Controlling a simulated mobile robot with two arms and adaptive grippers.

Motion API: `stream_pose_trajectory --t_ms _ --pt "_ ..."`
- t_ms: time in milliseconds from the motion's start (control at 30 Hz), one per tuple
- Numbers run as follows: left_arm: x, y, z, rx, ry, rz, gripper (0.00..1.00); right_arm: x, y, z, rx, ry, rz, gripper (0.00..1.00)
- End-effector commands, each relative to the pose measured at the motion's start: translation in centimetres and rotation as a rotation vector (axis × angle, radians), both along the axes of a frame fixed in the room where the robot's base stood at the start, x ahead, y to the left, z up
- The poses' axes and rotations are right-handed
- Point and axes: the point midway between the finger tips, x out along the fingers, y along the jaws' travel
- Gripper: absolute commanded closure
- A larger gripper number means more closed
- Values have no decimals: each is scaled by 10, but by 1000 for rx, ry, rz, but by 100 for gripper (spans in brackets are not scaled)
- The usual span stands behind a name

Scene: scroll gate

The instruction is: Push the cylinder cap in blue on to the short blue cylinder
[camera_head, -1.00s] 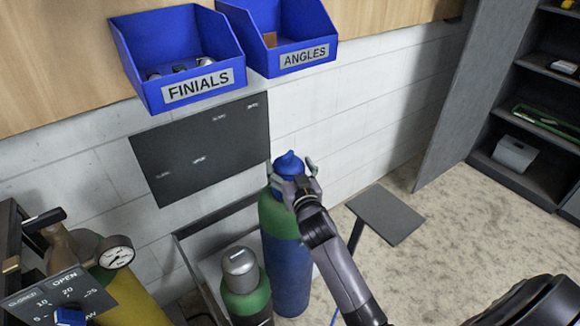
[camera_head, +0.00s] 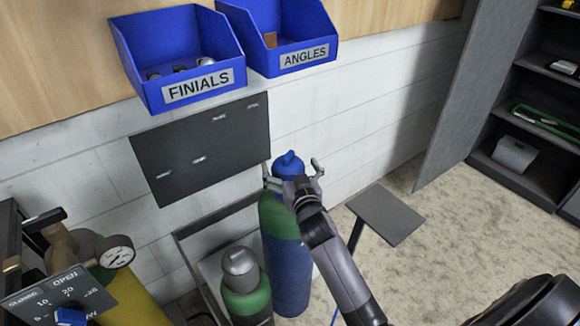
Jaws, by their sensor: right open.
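The blue cap (camera_head: 289,163) sits upright at the top of the blue cylinder (camera_head: 287,265), which has a green shoulder (camera_head: 277,218). My right gripper (camera_head: 292,169) is at the cap, with its fingers spread open on either side and a gap between them and the cap. The gripper and wrist hide the lower part of the cap and where it meets the cylinder, so I cannot tell how fully it is seated. My left gripper is not in view.
A smaller green-shouldered cylinder with a grey cap (camera_head: 240,262) stands in front left. A yellow cylinder with a gauge (camera_head: 117,251) is at the lower left. Blue bins (camera_head: 187,65) hang above. A dark plate (camera_head: 386,216) stands to the right, with open floor beyond.

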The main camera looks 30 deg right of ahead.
Motion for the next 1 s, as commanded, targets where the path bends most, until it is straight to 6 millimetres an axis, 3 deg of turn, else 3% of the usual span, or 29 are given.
stream_pose_trajectory --t_ms 333,700,1000 --pt "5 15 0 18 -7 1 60 -7 2 -2 2 4 0 0" --pt "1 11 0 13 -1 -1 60 -60 13 2 2 3 0 0" --pt "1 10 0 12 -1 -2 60 -78 17 4 1 0 0 0"
